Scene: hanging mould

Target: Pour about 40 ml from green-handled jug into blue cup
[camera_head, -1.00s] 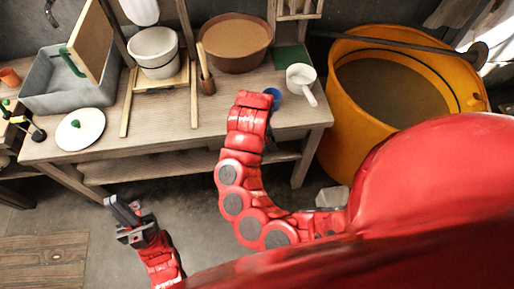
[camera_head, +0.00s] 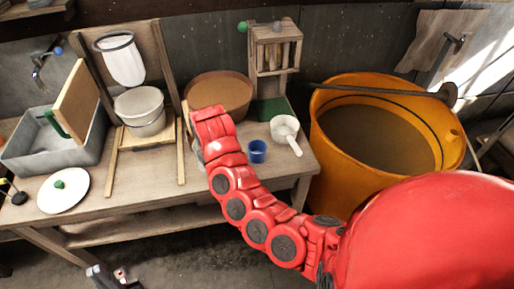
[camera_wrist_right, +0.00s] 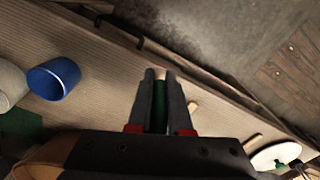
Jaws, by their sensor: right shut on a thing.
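The blue cup (camera_head: 257,151) stands upright on the bench, just right of my right arm's end in the head view. It also shows at the left of the right wrist view (camera_wrist_right: 54,78). My right gripper (camera_wrist_right: 161,76) is shut on a green handle (camera_wrist_right: 160,105), apart from the cup. The jug's body cannot be made out; the arm hides the gripper in the head view. A pale patch beside the arm there is unclear. My left gripper (camera_head: 103,275) is low at the bottom left edge, partly cut off and empty-looking, its jaws unclear.
A white handled pot (camera_head: 285,129) stands close right of the cup, before a big orange tub (camera_head: 323,155). A brown bowl (camera_head: 240,88), a white bucket (camera_head: 140,115) on a wooden stand, a grey basin (camera_head: 75,165) and a white lid (camera_head: 63,200) are leftward.

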